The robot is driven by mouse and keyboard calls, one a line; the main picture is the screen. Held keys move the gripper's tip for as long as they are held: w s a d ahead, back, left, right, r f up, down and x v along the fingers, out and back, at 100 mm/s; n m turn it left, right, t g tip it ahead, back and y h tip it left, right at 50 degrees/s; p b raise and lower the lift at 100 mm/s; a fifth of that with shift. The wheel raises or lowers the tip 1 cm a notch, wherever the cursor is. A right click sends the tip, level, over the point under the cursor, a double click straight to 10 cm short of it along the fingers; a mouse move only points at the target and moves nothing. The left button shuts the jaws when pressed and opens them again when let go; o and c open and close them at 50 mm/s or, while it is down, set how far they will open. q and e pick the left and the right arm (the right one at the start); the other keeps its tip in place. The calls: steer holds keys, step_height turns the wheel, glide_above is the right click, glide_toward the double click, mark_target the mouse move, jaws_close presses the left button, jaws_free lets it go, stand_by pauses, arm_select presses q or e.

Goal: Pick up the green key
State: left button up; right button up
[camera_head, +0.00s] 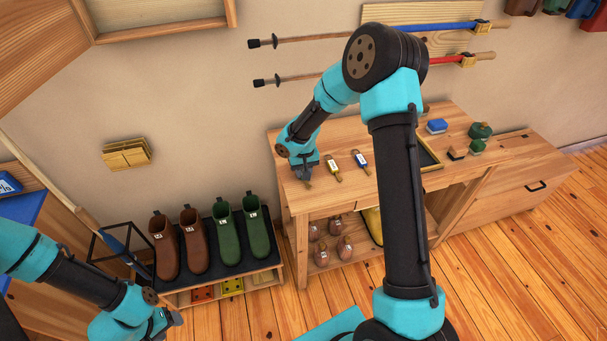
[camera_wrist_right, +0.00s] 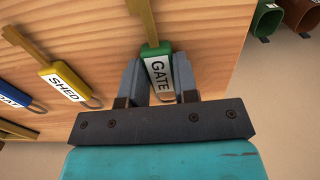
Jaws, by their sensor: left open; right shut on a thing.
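The green key (camera_wrist_right: 152,51) has a green tag with a white label reading GATE and a brass shaft. It sits between the two fingers of my right gripper (camera_wrist_right: 158,78), which is shut on its tag. I cannot tell whether it is clear of the wooden tabletop. In the head view my right gripper (camera_head: 306,174) is over the left end of the workbench (camera_head: 302,200) and hides most of this key. My left gripper (camera_head: 168,322) is open, low at the left, away from the bench.
A yellow key (camera_wrist_right: 63,82) reading SHED and a blue key (camera_wrist_right: 14,96) lie beside the green one. In the head view these are the yellow key (camera_head: 333,166) and the blue key (camera_head: 361,160). A boot rack (camera_head: 215,262) with brown and green boots stands left of the bench.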

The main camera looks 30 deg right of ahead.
steer(key=shift+r, duration=0.55)
step_height(320, 180, up, 3)
steer(key=shift+f, duration=0.15)
steer(key=s+a, duration=0.4)
steer(key=s, duration=0.3)
steer(key=s+a+r, duration=0.1)
steer(key=s+a, duration=0.2)
steer(key=s, duration=0.4)
steer(key=shift+a, duration=0.35)
steer(key=shift+r, duration=0.15)
stand_by(0.4)
